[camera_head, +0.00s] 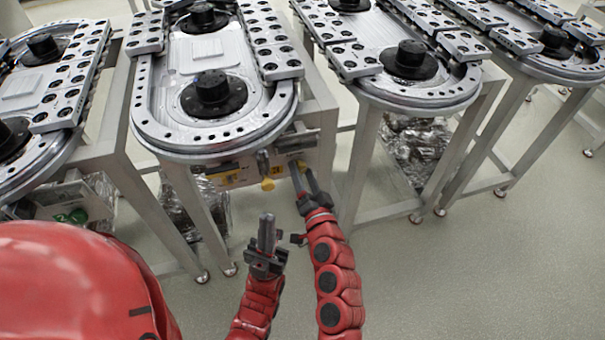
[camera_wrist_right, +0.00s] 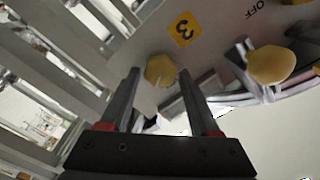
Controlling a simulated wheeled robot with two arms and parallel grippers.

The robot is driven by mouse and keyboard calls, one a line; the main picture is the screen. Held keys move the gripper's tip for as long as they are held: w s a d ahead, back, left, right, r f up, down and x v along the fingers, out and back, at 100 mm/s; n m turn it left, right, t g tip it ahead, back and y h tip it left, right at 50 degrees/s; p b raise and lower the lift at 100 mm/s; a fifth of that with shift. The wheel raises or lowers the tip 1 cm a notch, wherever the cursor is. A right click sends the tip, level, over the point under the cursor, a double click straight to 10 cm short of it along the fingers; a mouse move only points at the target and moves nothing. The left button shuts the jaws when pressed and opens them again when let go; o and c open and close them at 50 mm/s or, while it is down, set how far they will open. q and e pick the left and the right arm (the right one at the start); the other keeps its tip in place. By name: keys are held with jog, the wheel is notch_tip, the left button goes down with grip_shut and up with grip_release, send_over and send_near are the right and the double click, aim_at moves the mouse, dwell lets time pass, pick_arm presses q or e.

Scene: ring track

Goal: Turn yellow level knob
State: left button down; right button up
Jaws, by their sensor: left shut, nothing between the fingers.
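A control panel (camera_head: 228,174) hangs under the front end of the middle ring track. It carries two yellow knobs. In the right wrist view, one yellow knob (camera_wrist_right: 160,70) is between my right gripper's fingertips, beside a yellow label "3" (camera_wrist_right: 183,29). The other yellow knob (camera_wrist_right: 271,65) is to the right, near "OFF" lettering, and shows low on the panel in the head view (camera_head: 268,184). My right gripper (camera_head: 302,168) is open at the panel; I cannot tell if it touches the knob. My left gripper (camera_head: 267,218) is shut and empty, below and apart from the panel.
More ring tracks stand on both sides. The floor (camera_head: 480,270) at the lower right is clear.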

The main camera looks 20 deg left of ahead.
jog(key=shift+o, duration=0.9)
jog(key=shift+s, duration=0.15)
jog(key=v, duration=1.7)
jog(key=shift+d, duration=0.15)
